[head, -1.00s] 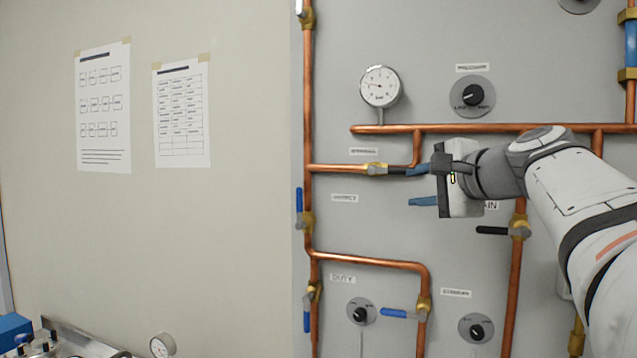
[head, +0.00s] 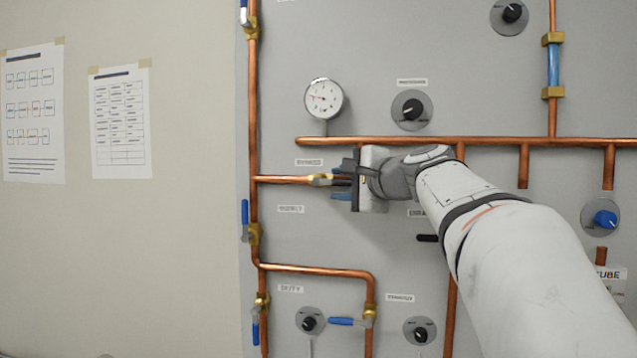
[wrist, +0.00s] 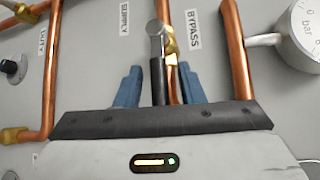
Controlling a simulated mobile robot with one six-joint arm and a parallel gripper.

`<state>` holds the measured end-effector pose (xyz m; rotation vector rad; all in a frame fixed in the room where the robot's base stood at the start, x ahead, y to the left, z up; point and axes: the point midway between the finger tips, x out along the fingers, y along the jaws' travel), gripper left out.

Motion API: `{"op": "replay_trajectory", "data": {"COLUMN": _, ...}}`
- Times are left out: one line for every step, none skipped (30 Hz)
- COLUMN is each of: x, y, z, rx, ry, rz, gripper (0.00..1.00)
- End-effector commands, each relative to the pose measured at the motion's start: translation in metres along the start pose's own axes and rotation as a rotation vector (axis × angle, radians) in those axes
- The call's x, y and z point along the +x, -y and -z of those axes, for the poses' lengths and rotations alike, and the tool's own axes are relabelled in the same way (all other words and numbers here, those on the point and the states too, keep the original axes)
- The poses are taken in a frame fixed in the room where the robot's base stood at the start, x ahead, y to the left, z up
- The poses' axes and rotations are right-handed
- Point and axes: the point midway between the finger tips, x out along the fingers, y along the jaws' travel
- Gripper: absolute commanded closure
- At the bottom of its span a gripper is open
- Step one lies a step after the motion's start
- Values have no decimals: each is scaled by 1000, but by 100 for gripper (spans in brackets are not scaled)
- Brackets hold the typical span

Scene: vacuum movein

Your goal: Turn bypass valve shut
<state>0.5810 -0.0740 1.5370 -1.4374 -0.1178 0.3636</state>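The bypass valve has a brass body (head: 320,180) on a short horizontal copper pipe, under its label (head: 309,162). It also shows in the wrist view (wrist: 171,45), beside the BYPASS label (wrist: 201,28). Its black lever (wrist: 158,80) runs in line with the pipe. My gripper (head: 342,183) reaches in from the right. In the wrist view, its two blue fingers (wrist: 161,75) stand apart on either side of the lever, with a gap on both sides. The lever's outer end is hidden behind the gripper's dark front edge.
A gauge (head: 324,98) and a black knob (head: 411,110) sit above. The blue supply lever (head: 245,213) is to the left, and a blue horizontal lever (head: 342,321) is below. A long copper pipe (head: 400,141) runs close above my gripper.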

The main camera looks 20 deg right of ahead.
Motion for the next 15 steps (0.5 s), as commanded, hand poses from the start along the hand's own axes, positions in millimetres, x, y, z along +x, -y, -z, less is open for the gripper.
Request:
{"op": "replay_trajectory", "data": {"x": 0, "y": 0, "z": 0, "rx": 0, "ry": 0, "rz": 0, "gripper": 65}}
{"op": "replay_trajectory", "data": {"x": 0, "y": 0, "z": 0, "rx": 0, "ry": 0, "rz": 0, "gripper": 66}}
{"op": "replay_trajectory", "data": {"x": 0, "y": 0, "z": 0, "rx": 0, "ry": 0, "rz": 0, "gripper": 70}}
{"op": "replay_trajectory", "data": {"x": 0, "y": 0, "z": 0, "rx": 0, "ry": 0, "rz": 0, "gripper": 72}}
{"op": "replay_trajectory", "data": {"x": 0, "y": 0, "z": 0, "rx": 0, "ry": 0, "rz": 0, "gripper": 75}}
{"op": "replay_trajectory", "data": {"x": 0, "y": 0, "z": 0, "rx": 0, "ry": 0, "rz": 0, "gripper": 78}}
{"op": "replay_trajectory", "data": {"x": 0, "y": 0, "z": 0, "rx": 0, "ry": 0, "rz": 0, "gripper": 80}}
{"op": "replay_trajectory", "data": {"x": 0, "y": 0, "z": 0, "rx": 0, "ry": 0, "rz": 0, "gripper": 83}}
{"op": "replay_trajectory", "data": {"x": 0, "y": 0, "z": 0, "rx": 0, "ry": 0, "rz": 0, "gripper": 86}}
{"op": "replay_trajectory", "data": {"x": 0, "y": 0, "z": 0, "rx": 0, "ry": 0, "rz": 0, "gripper": 89}}
{"op": "replay_trajectory", "data": {"x": 0, "y": 0, "z": 0, "rx": 0, "ry": 1, "rz": 0, "gripper": 91}}
{"op": "replay_trajectory", "data": {"x": 0, "y": 0, "z": -1, "rx": 0, "ry": 1, "rz": 0, "gripper": 94}}
{"op": "replay_trajectory", "data": {"x": 0, "y": 0, "z": -1, "rx": 0, "ry": 1, "rz": 0, "gripper": 97}}
{"op": "replay_trajectory", "data": {"x": 0, "y": 0, "z": -1, "rx": 0, "ry": 1, "rz": 0, "gripper": 99}}
{"op": "replay_trajectory", "data": {"x": 0, "y": 0, "z": -1, "rx": 0, "ry": 2, "rz": 0, "gripper": 100}}
